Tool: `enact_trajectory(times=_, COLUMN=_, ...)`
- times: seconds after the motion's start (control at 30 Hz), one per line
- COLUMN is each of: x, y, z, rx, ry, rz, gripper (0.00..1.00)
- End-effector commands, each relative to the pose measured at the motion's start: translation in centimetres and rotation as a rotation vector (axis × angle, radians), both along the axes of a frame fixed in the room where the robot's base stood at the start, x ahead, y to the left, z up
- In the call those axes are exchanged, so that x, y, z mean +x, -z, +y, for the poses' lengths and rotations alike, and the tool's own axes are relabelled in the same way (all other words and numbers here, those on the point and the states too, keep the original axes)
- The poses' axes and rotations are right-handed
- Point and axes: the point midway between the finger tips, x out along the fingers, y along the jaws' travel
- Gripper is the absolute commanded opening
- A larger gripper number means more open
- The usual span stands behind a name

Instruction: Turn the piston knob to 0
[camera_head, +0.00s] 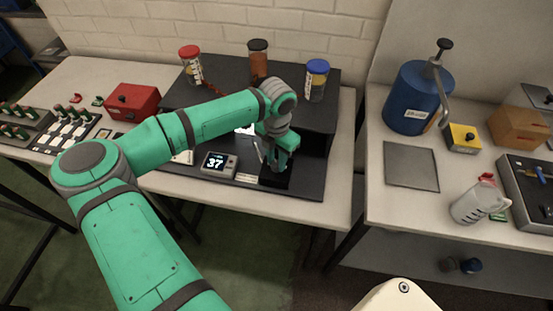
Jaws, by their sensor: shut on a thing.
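My green and grey arm reaches across the dark apparatus (297,188) on the left table. My gripper (276,172) points down at its front right part and is shut on what appears to be the piston knob, which the fingers and wrist largely hide. A small grey display box (219,166) stands on the base just left of the gripper and reads 37. The knob's own shape and markings cannot be made out.
A red box (133,102) is to the left.

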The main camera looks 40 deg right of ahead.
Motion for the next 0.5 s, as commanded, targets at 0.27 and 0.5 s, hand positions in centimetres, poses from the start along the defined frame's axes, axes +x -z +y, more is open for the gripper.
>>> enact_trajectory(times=0.27, x=0.05, y=-0.18, z=-0.22, rx=-0.005, ry=-0.259, rz=-0.003, gripper=0.04)
enact_trajectory(times=0.5, x=0.05, y=-0.21, z=-0.27, rx=-0.007, ry=-0.48, rz=-0.002, gripper=0.04)
